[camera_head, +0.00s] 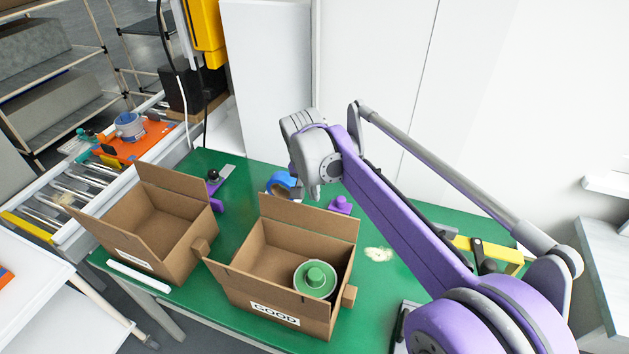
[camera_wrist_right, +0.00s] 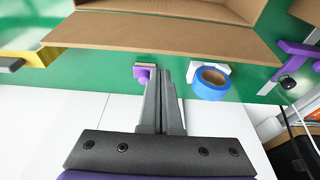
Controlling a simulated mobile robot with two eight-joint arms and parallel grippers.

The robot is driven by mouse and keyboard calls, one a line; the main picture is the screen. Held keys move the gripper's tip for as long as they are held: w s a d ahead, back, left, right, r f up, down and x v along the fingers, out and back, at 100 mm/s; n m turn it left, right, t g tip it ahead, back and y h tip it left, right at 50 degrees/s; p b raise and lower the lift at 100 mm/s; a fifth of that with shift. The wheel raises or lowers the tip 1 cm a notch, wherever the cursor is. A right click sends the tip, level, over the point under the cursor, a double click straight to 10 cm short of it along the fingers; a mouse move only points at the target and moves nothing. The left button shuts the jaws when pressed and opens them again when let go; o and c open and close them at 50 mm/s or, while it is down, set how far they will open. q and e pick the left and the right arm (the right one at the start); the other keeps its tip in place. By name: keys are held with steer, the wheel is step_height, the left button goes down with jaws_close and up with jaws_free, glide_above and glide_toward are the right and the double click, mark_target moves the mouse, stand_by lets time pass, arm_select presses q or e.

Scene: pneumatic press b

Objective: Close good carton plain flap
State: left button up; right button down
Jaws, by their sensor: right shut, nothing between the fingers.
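The good carton (camera_head: 232,289) stands open on the green table, with a "GOOD" label on its front. A round green part (camera_head: 315,279) sits inside it. Its plain flap (camera_head: 315,217), on the far side, stands up and is not folded over the opening. In the right wrist view this plain flap (camera_wrist_right: 160,38) spans the top. My right gripper (camera_wrist_right: 163,72) is shut and empty, its fingers pointing toward that flap with a gap seen between them. My left gripper is not in view.
A second open carton (camera_head: 190,255) stands to the left. A blue tape roll (camera_wrist_right: 210,83) and a small purple fixture (camera_wrist_right: 143,74) lie behind the good carton. A roller conveyor (camera_head: 80,180) runs at the left.

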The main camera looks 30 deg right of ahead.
steer(key=shift+s+a+r, duration=0.15)
steer(key=shift+s+a, duration=0.65)
steer(key=shift+a, duration=0.1)
